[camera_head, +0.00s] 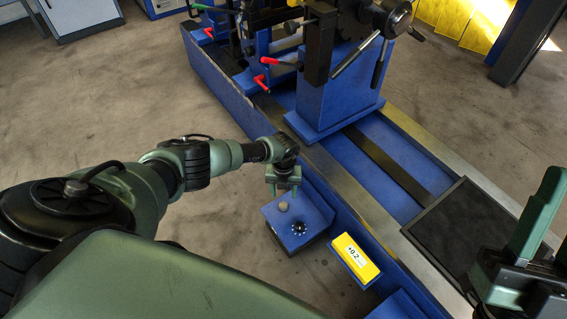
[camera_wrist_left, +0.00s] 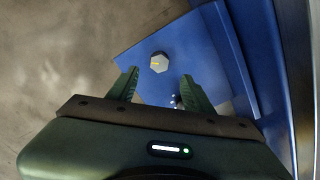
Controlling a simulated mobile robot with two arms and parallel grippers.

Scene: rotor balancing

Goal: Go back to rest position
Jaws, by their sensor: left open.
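My left gripper (camera_head: 283,189) is above the back part of a small blue tray (camera_head: 314,236) fixed at the side of the blue machine. In the left wrist view its two fingers (camera_wrist_left: 158,88) are spread apart with nothing between them. A small rounded grey piece (camera_head: 283,206) lies in the tray; in the wrist view it looks like a hexagonal weight (camera_wrist_left: 159,63) beyond the fingertips. My right gripper (camera_head: 510,265) is at the lower right edge of the head view, partly cut off.
The blue balancing machine (camera_head: 335,100) with levers and clamps fills the middle. A yellow-topped box (camera_head: 355,258) labelled 0.2 sits beside the tray. Small dark pieces (camera_head: 299,228) lie in the tray. A black mat (camera_head: 465,232) lies at right. The left floor is clear.

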